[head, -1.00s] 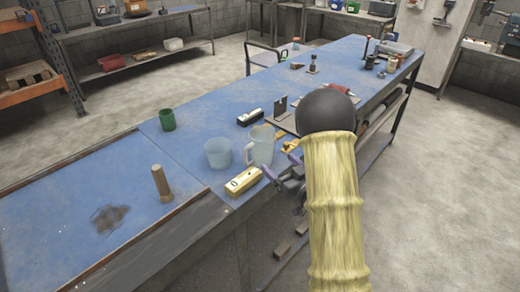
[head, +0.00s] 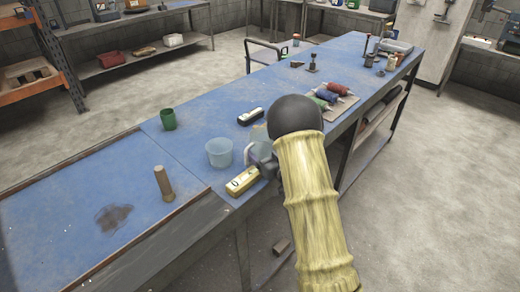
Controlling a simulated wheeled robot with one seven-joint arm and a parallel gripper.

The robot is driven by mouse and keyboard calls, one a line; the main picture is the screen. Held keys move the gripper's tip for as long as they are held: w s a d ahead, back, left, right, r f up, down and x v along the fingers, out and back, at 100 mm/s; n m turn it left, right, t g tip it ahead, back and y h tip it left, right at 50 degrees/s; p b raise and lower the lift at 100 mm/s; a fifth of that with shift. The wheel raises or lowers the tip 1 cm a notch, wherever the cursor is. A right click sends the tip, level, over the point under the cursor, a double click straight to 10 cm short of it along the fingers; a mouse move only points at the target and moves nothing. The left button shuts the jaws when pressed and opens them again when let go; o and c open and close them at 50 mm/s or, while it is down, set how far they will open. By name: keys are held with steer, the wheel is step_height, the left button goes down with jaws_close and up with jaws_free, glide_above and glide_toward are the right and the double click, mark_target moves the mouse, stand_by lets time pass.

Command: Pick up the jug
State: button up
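The jug (head: 252,154) is pale and translucent and stands on the blue bench. My black wrist ball and arm cover most of it, so only its left side and a bit of its top show. My gripper (head: 262,166) is a small dark grey shape at the jug's right side, mostly hidden behind my arm. Its fingers cannot be made out, and whether it touches the jug cannot be told.
A translucent cup (head: 219,153) stands just left of the jug. A yellow box-shaped tool (head: 243,181) lies in front, at the bench edge. A black-and-white block (head: 250,116) lies behind. A green cup (head: 168,119) and a wooden peg (head: 163,183) stand further left.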

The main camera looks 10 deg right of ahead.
steer(key=shift+w+a, duration=0.2)
steer(key=shift+w, duration=0.35)
steer(key=c, duration=0.9)
steer(key=shift+c, duration=0.2)
steer(key=shift+r, duration=0.25)
step_height(320, 180, up, 10)
steer(key=shift+f+b, duration=0.2)
steer(key=shift+b, duration=0.1)
stand_by(0.7)
